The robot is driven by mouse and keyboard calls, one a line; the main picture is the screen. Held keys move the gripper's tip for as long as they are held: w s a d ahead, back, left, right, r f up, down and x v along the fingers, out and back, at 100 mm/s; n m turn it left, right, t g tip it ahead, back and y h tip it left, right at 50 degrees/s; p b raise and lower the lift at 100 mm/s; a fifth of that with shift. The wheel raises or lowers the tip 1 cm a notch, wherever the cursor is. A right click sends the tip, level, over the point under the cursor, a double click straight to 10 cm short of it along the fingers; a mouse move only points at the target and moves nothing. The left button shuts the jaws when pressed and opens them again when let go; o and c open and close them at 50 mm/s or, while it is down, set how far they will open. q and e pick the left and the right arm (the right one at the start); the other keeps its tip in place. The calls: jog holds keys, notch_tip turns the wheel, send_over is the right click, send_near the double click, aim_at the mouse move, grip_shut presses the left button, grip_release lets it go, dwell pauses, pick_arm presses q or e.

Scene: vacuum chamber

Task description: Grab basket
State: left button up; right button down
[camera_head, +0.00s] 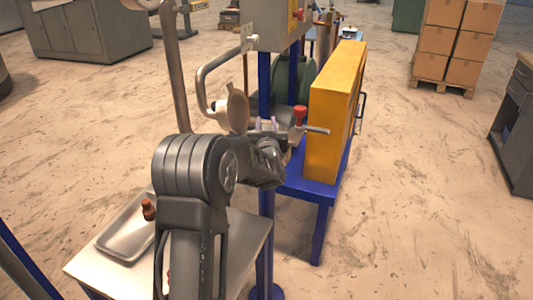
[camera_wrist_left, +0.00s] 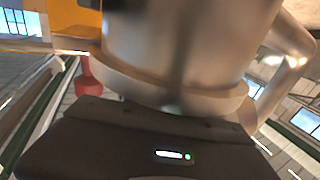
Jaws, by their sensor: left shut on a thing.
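I cannot make out the basket in either view. My left arm rises from the bottom of the head view and bends away toward a metal chamber with an open round lid (camera_head: 236,108). My left gripper (camera_head: 268,127) is at the chamber, right of the lid, largely hidden by my own wrist. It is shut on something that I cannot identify. In the left wrist view, a shiny metal cylinder (camera_wrist_left: 185,45) with a flanged rim fills the middle, very close beyond the dark gripper body. My right gripper is not in view.
A yellow cabinet (camera_head: 333,115) stands on a blue frame (camera_head: 318,187), close right of my gripper. A red knob (camera_head: 300,114) is beside it. A metal tray (camera_head: 125,232) lies on the front table.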

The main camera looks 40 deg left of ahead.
pick_arm(q)
grip_shut()
jog(key=shift+r, duration=0.1)
dwell(0.8)
